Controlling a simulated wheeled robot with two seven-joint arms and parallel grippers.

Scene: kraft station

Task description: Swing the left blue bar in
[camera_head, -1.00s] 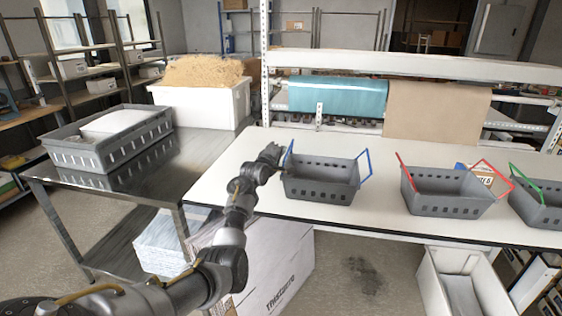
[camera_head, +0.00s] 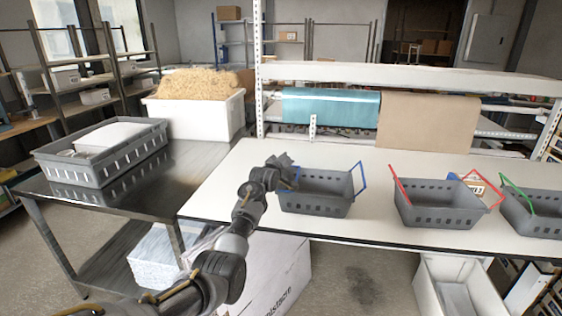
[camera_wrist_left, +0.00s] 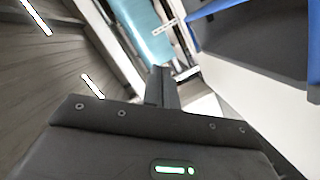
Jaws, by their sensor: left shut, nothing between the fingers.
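A grey basket (camera_head: 316,204) with blue bars stands on the white table. Its right blue bar (camera_head: 360,178) leans outward over the right end. Its left blue bar (camera_head: 297,173) is mostly hidden behind my left gripper (camera_head: 287,163); only a sliver shows. My left gripper is shut and empty at the basket's left end. In the left wrist view the fingers (camera_wrist_left: 161,82) are together, with a blue bar (camera_wrist_left: 215,7) and the dark basket (camera_wrist_left: 255,38) to their right. Whether the gripper touches the bar I cannot tell. My right gripper is not in view.
A basket with red bars (camera_head: 437,207) and one with green bars (camera_head: 540,215) stand to the right. A steel table (camera_head: 150,185) with a grey crate (camera_head: 105,165) is at left. The white table top (camera_head: 225,190) is clear left of my arm.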

